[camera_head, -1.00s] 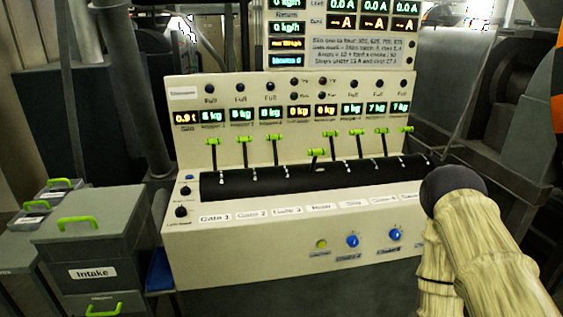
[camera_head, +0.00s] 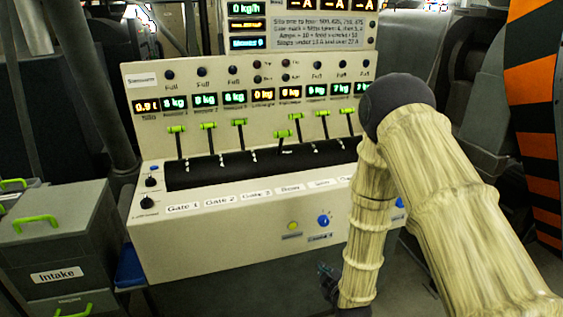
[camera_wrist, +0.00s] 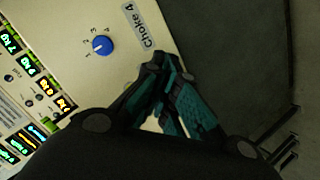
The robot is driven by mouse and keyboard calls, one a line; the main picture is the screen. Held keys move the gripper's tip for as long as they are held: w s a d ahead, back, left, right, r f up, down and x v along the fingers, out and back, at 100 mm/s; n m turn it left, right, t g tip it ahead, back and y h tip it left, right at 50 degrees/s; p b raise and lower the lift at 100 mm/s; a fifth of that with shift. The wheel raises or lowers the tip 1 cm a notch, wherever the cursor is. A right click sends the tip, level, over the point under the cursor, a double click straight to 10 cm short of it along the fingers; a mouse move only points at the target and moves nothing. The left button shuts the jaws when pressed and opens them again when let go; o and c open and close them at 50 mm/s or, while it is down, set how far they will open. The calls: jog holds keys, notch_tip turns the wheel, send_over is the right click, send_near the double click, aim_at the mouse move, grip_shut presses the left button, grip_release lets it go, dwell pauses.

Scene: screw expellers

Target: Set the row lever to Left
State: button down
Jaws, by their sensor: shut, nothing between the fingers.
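The row lever appears to be the green-handled lever (camera_head: 283,133) on the cream control panel, above a blurred label (camera_head: 289,188) that seems to read "Row". Its handle sits lower than the neighbouring handles. Its left or right setting cannot be told. My gripper (camera_head: 328,278) is low in front of the panel, below and right of that lever and apart from it. In the wrist view my gripper (camera_wrist: 168,72) has its fingers together and empty, near the "Choke 4" label (camera_wrist: 142,25).
Other green-handled levers (camera_head: 208,125) stand either side in the dark slotted strip (camera_head: 200,172). A blue knob (camera_head: 323,221) and a yellow-green button (camera_head: 292,226) are on the lower front. A grey Intake bin (camera_head: 60,245) stands at left.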

aim_at(279, 137)
jog(key=w+a+r+n+t+y, duration=0.2)
jog(key=w+a+r+n+t, duration=0.2)
jog(key=r, duration=0.9)
jog(key=w+a+r+n+t+y+b, duration=0.1)
jog(key=w+a+r+n+t, duration=0.3)
jog(key=w+r, duration=0.5)
notch_tip(279, 137, up, 5)
jog(key=shift+a+f+n+y, duration=0.2)
jog(key=shift+a+n+y, duration=0.6)
jog(key=shift+a, duration=0.25)
jog(key=p+x, duration=0.3)
jog(key=x, duration=1.1)
jog(key=shift+p, duration=0.3)
